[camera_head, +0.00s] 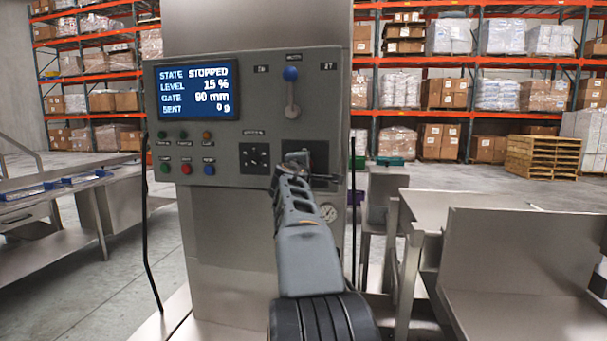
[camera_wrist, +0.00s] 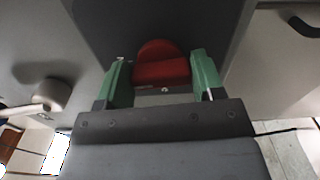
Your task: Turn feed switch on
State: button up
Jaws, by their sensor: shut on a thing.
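The grey control panel (camera_head: 255,110) faces me, and its display (camera_head: 197,90) reads STATE STOPPED, LEVEL 15 %, SENT 0 g. My gripper (camera_head: 303,160) is at the panel's lower right, over a dark plate (camera_head: 322,152). In the wrist view a red switch knob (camera_wrist: 162,66) sits between the green fingertips, and my gripper (camera_wrist: 161,82) is shut on it. The knob is hidden behind my gripper in the head view. Any label beside the knob cannot be read.
A blue-knobbed lever (camera_head: 291,75) stands above my gripper. A black selector plate (camera_head: 254,157) and several coloured buttons (camera_head: 186,169) are to its left. Steel tables (camera_head: 480,212) stand at the right, and a steel bench (camera_head: 50,213) at the left.

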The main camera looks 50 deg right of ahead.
jog(key=shift+m+b, duration=0.3)
jog(key=shift+m, duration=0.2)
jog(key=o, duration=0.9)
jog(key=shift+s+a, duration=0.1)
jog(key=b+v, duration=0.3)
jog(key=v, duration=1)
jog(key=shift+s+a, duration=0.2)
jog(key=shift+a, duration=0.1)
